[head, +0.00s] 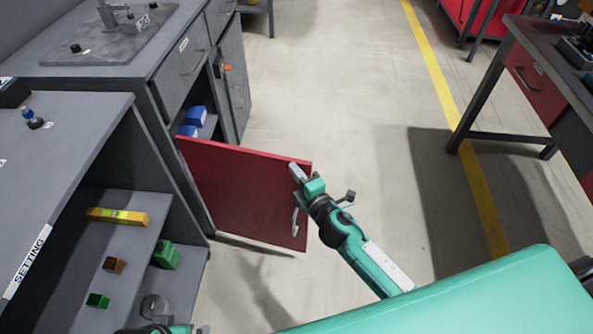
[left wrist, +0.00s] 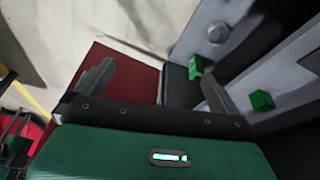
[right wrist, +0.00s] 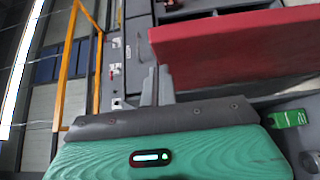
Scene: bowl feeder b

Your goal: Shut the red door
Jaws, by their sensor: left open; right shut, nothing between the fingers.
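The red door (head: 240,190) stands open from the grey cabinet, jutting out over the floor, with a pale curved handle (head: 296,222) near its free edge. My right gripper (head: 296,174) is shut and empty at the upper corner of that free edge. I cannot tell whether it touches. In the right wrist view the shut fingers (right wrist: 155,80) are just left of the red door (right wrist: 240,45). My left gripper is mostly outside the bottom of the head view. In the left wrist view its fingers (left wrist: 155,90) are open and empty, with the red door (left wrist: 115,75) beyond.
Blue bins (head: 193,116) sit inside the open cabinet. The nearer bench (head: 60,165) has shelves with a yellow level (head: 118,216), a green block (head: 166,254) and small blocks. Bare floor (head: 370,80) lies right of the door. A workbench (head: 520,90) stands at right.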

